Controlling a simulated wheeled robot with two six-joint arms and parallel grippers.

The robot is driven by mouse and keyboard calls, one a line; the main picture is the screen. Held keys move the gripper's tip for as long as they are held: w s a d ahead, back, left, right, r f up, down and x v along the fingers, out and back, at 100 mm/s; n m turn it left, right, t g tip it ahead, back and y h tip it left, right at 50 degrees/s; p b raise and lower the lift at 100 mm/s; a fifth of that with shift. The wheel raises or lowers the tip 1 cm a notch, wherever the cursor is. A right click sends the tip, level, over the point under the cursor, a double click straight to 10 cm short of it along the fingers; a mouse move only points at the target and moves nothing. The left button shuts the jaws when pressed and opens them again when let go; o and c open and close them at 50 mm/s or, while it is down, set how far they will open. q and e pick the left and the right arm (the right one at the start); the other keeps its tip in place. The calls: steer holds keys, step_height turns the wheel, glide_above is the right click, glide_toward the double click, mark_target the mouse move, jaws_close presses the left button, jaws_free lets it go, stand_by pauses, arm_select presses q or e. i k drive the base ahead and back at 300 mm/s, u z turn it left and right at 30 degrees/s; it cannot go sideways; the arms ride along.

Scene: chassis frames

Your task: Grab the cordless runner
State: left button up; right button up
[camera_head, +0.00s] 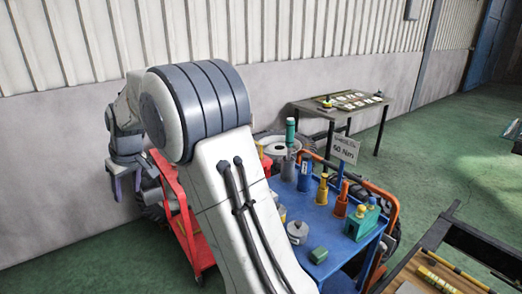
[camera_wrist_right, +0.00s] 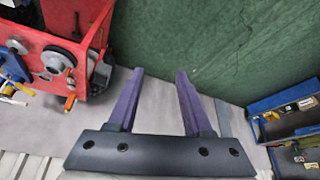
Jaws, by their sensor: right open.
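My right gripper (camera_head: 127,182) is at the left of the head view, near the wall, with its purple fingers apart. In the right wrist view the gripper (camera_wrist_right: 157,75) is open, with nothing between its fingers. I cannot tell for certain which tool is the cordless runner. My arm hides part of the cart. My left gripper is not in view.
A red trolley (camera_head: 184,225) stands near the gripper; it also shows in the right wrist view (camera_wrist_right: 88,20), carrying parts. A sign reading 60 Nm (camera_head: 344,149) rises over the cart. A table (camera_head: 340,111) stands by the wall.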

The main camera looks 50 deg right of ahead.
mark_target(290, 122)
steer(key=u, duration=0.1)
steer(key=i, duration=1.15)
steer(key=z, duration=0.45)
steer(key=i, duration=0.9)
steer(key=z, duration=1.35)
steer(key=i, duration=0.6)
steer(key=z, duration=0.55)
